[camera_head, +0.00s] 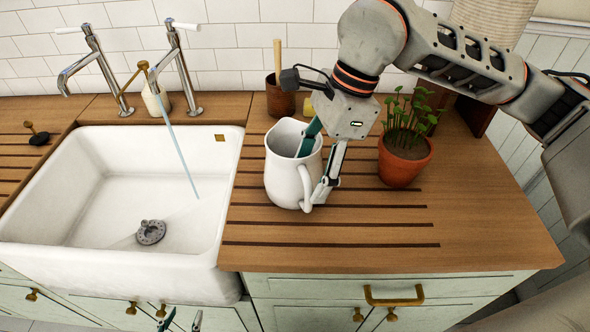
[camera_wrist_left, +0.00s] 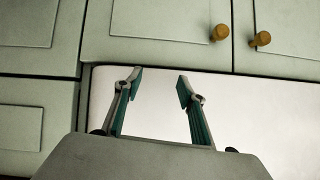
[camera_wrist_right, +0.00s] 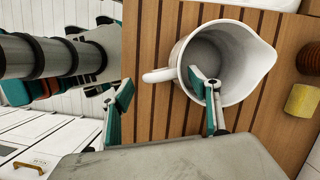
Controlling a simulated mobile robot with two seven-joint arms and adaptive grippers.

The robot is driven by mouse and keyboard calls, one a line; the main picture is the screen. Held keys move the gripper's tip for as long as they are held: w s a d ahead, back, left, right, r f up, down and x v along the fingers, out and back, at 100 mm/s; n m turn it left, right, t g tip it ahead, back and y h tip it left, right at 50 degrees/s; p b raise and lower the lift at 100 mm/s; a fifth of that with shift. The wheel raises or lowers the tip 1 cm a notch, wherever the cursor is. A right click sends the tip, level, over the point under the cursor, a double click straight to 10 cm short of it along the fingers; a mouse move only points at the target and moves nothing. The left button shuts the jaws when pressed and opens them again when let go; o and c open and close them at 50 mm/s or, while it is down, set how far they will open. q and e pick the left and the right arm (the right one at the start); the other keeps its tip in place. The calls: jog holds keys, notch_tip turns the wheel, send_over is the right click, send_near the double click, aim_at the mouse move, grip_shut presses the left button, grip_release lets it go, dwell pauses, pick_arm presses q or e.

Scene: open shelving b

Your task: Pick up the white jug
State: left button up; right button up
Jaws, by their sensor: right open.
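The white jug (camera_head: 283,180) stands upright on the grooved wooden counter, right of the sink, with its handle toward the front right. In the right wrist view, I look down into the jug (camera_wrist_right: 246,75), with its handle on the left. My right gripper (camera_head: 318,160) is open over the jug's handle side. One finger reaches in at the mouth and the other is outside, beside the handle. The right wrist view shows the right gripper (camera_wrist_right: 165,100) with the handle between its spread fingers; contact is unclear. My left gripper (camera_head: 180,320) is open and empty, low before the sink; its fingers (camera_wrist_left: 158,95) are apart.
A potted plant (camera_head: 403,160) stands close right of the jug. A brown pot (camera_head: 280,98) with a wooden tool and a yellow item (camera_wrist_right: 301,100) are behind it. The white sink (camera_head: 215,270) is left. The counter's front right (camera_head: 480,230) is clear.

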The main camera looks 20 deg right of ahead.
aim_at(305, 184)
jog(key=shift+x, duration=1.7)
jog(key=shift+a+r, duration=0.1)
grip_shut()
jog(key=shift+r, duration=0.1)
